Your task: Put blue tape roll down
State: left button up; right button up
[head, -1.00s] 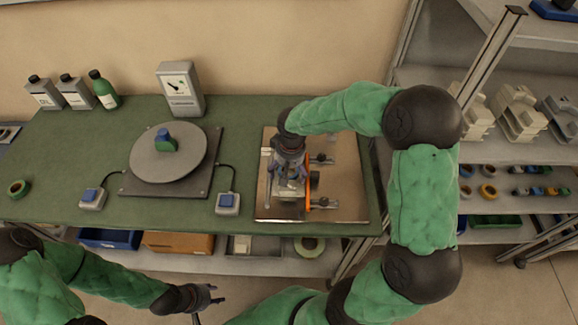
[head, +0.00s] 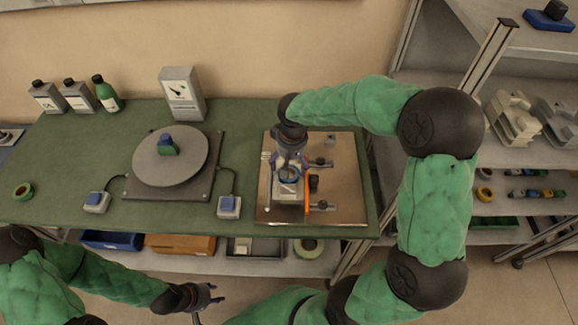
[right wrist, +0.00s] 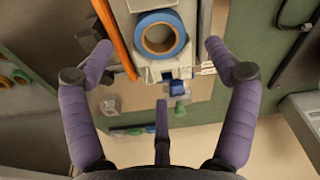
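The blue tape roll (right wrist: 159,35), with a tan core, lies on a light grey block of the fixture (right wrist: 190,65) in the right wrist view. In the head view the blue tape roll (head: 290,174) shows as a small ring under my right gripper (head: 289,160). In the right wrist view my right gripper (right wrist: 158,60) has its purple fingers spread wide, apart from the roll and with nothing between them. My left gripper (head: 212,295) is low at the front, off the bench, with its dark fingers apart and nothing visible between them.
The fixture stands on a tan plate (head: 345,200) at the bench's right end, with an orange strip (head: 308,195) beside the block. A round turntable (head: 185,165) holds a green and blue piece. Shelves stand right.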

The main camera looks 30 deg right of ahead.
notch_tip(320, 180, up, 7)
jog(key=p, duration=0.1)
jog(key=shift+s+f, duration=0.15)
jog(key=shift+s, duration=0.2)
dwell(0.6)
